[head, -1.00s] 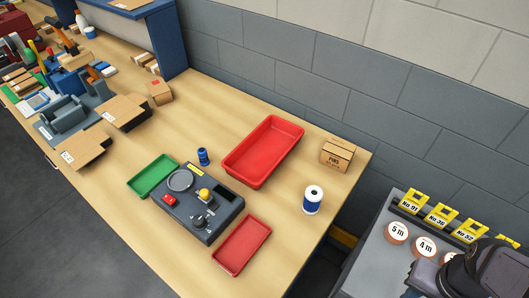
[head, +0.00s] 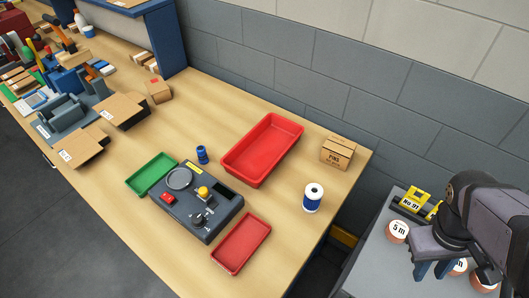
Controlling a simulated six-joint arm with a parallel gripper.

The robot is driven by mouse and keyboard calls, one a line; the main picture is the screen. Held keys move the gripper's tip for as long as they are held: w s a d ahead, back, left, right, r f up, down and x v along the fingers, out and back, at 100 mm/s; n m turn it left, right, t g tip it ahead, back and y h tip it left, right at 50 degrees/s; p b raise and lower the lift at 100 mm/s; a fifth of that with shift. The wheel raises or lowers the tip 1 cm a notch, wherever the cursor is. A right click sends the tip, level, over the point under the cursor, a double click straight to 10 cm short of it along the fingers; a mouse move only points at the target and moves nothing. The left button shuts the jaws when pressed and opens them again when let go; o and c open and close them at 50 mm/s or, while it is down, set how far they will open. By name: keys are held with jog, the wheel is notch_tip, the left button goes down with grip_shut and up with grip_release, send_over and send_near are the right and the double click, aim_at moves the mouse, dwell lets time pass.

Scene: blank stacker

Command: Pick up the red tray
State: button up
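A small shallow red tray (head: 241,244) lies empty near the front edge of the wooden bench, right of the dark control box. A larger, deeper red tray (head: 262,150) lies empty farther back, near the wall. My gripper (head: 433,270) is at the lower right, over the grey side table and apart from both trays. Its two blue-grey fingers point down with a gap between them, and I see nothing held there.
A control box (head: 197,202) with a yellow knob stands between a green tray (head: 152,174) and the small red tray. A blue-and-white roll (head: 313,197), a dark blue spool (head: 202,155) and a cardboard box (head: 337,152) stand around the large tray. Round labelled items sit on the side table (head: 375,245).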

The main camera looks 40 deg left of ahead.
jog(key=w+a+n+t+h+b, duration=0.2)
jog(key=w+a+n+t, duration=0.1)
jog(key=w+a+n, duration=0.55)
jog(key=n+t+y+b, duration=0.4)
jog(key=n+t, duration=0.6)
jog(key=n, duration=1.1)
send_over(272, 165)
jog(key=s+p, duration=0.1)
jog(key=s, duration=0.2)
jog(key=shift+a+y, duration=0.2)
jog(key=shift+y, duration=0.3)
notch_tip(272, 165, down, 4)
jog(key=shift+w+f, duration=0.1)
jog(key=shift+f, duration=0.25)
jog(key=shift+p+x, duration=0.75)
jog(key=shift+x, duration=0.75)
jog(key=shift+p+x, duration=0.75)
jog(key=shift+x, duration=1.45)
jog(key=shift+d, duration=0.1)
